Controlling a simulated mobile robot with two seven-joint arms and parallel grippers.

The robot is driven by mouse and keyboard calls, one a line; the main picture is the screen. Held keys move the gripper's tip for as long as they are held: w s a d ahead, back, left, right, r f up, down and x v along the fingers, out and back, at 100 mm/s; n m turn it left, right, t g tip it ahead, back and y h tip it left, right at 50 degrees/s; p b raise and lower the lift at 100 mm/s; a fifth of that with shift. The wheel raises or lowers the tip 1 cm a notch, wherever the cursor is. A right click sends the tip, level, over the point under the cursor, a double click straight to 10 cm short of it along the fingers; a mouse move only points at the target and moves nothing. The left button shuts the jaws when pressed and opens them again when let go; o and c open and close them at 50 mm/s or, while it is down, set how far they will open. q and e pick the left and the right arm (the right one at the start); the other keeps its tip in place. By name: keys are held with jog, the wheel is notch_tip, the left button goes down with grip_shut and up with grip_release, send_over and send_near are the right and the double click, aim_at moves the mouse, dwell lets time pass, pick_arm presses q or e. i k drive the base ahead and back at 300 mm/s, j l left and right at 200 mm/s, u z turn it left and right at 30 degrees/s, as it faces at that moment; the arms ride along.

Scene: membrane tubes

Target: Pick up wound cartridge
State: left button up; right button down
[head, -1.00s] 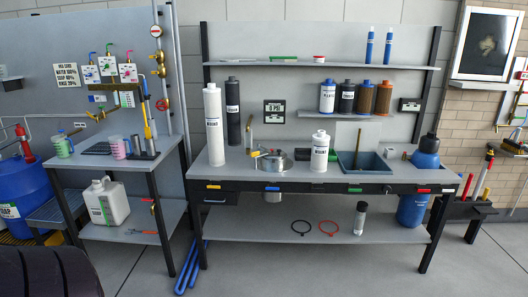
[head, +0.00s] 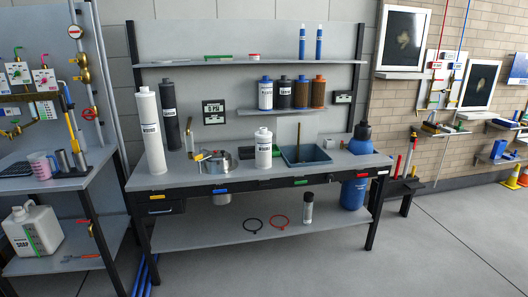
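No cartridge label is sharp enough for me to tell surely which one is the wound cartridge. A tall white cylinder (head: 151,131) with a label stands upright at the left of the workbench, beside a tall black cylinder (head: 170,116). A shorter white labelled cylinder (head: 263,149) stands upright mid-bench. Neither of my grippers is in view.
The workbench (head: 220,178) also holds a steel pot (head: 216,163) and a blue-grey basin (head: 304,154). A side table (head: 62,186) with cups stands at left. The floor at front right is clear.

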aim_at(263, 138)
jog(key=i+u, duration=0.2)
jog(key=i, duration=1.8)
